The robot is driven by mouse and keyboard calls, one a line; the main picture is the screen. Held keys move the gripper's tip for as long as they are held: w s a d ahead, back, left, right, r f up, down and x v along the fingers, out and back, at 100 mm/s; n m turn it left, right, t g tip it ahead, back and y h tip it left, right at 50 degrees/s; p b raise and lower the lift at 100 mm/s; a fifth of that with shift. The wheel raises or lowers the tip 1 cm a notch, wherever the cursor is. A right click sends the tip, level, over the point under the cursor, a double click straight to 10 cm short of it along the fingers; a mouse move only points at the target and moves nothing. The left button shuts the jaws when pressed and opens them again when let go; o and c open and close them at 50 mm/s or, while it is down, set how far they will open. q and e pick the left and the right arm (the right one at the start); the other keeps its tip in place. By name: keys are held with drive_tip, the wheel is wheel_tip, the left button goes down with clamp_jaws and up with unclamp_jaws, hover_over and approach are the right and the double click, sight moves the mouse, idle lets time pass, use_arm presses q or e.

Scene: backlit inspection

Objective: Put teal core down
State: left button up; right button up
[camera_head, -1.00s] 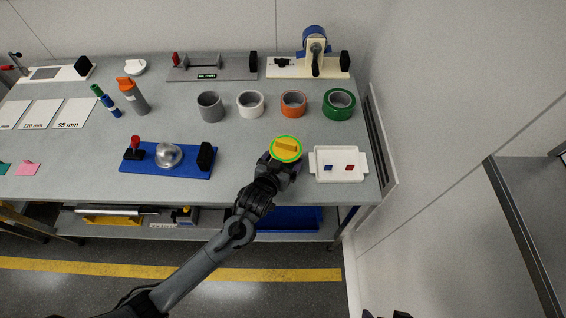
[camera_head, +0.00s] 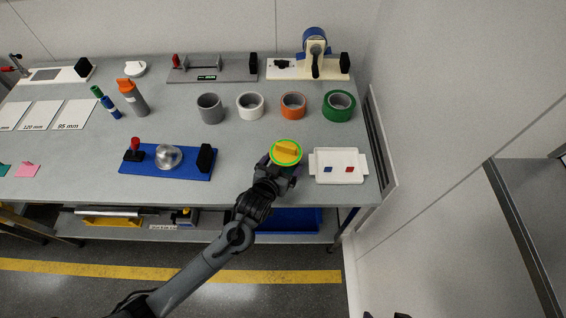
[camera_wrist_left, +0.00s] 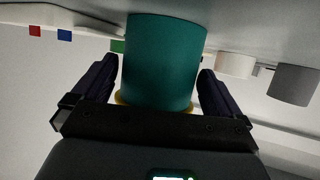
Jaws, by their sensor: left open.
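The teal core (camera_wrist_left: 165,62) is a teal cylinder, large between my left fingers in the left wrist view. In the head view it shows from above as a bright green ring around a yellow top piece (camera_head: 286,151), near the bench's front edge. My left gripper (camera_head: 281,167) reaches it from the front. The gripper also shows in the left wrist view (camera_wrist_left: 160,85), open, with a finger on each side of the core and narrow gaps between. The core looks upright on the bench; its contact with the surface is hard to see. Only dark tips at the head view's bottom edge may be my right gripper.
A blue fixture (camera_head: 186,174) with a silver dome lies left. Several rolls, among them an orange one (camera_head: 293,106), stand behind. Bench (camera_head: 240,150) is clear between fixture and core.

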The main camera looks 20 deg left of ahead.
use_arm(q)
drive_tip(key=p+v, duration=0.2)
drive_tip(key=v, duration=0.9)
drive_tip(key=s+a+f+m+g, duration=0.1)
drive_tip(key=s+a+f+g, duration=0.1)
drive_tip(key=s+g, duration=0.3)
drive_tip(key=s+a+f+m+g, duration=0.1)
drive_tip(key=s+g, duration=0.4)
drive_tip(key=s, duration=0.9)
drive_tip(key=shift+s+a+f, duration=0.15)
drive_tip(key=shift+a+f, duration=0.3)
drive_tip(key=shift+f, duration=0.05)
